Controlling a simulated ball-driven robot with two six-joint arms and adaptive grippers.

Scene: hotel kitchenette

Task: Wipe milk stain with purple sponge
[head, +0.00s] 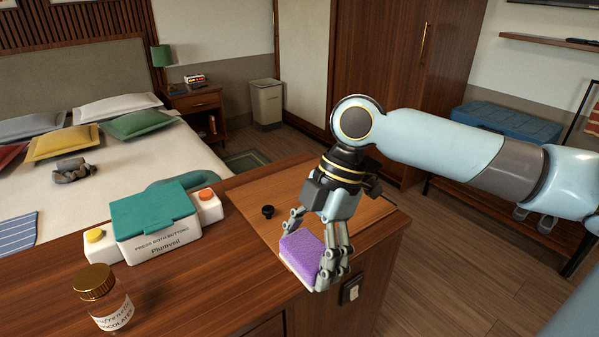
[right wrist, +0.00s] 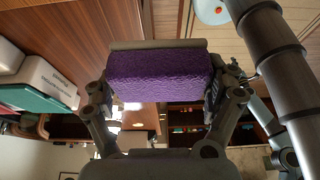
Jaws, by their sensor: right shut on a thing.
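A purple sponge (head: 304,252) with a pale lower layer is held between the fingers of my right gripper (head: 318,258), near the front right edge of the wooden counter. In the right wrist view the sponge (right wrist: 158,78) fills the space between the fingers of my right gripper (right wrist: 160,95), which is shut on it. The head view does not make clear whether the sponge touches the counter top. I cannot make out a milk stain in either view. My left gripper is not in view.
A teal-lidded white box (head: 155,225) with two side buttons stands left on the counter (head: 220,285). A jar with a gold lid (head: 102,297) is at front left.

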